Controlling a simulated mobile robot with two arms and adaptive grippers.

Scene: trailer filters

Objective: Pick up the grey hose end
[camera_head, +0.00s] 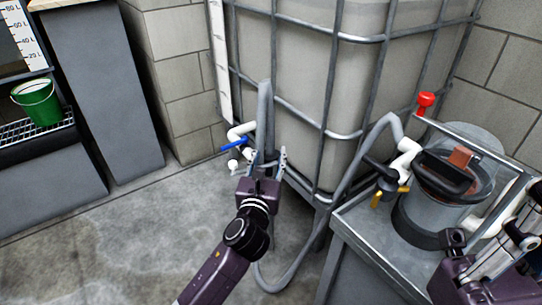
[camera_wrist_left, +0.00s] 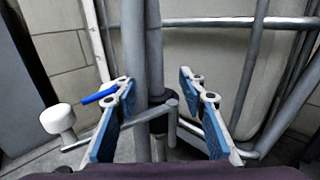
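The grey hose (camera_head: 265,105) rises in front of the tank at left. It loops down near the floor and climbs to a white elbow on the filter unit at right. My left gripper (camera_head: 262,160) is open at the hose's left part. In the left wrist view, a grey vertical tube (camera_wrist_left: 134,60) and a dark collar with a grey bar (camera_wrist_left: 172,110) show between the spread blue-padded fingers (camera_wrist_left: 160,105). No finger clearly presses on them. The exact hose end is hard to make out behind the gripper. My right gripper (camera_head: 515,235) is partly in view at lower right.
A caged tank (camera_head: 305,75) stands close behind the left gripper. A white valve with a blue handle (camera_head: 236,145) sits just left of it. The filter unit (camera_head: 435,205) stands on a metal stand at right. A green bucket (camera_head: 40,103) is far left. The left floor is clear.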

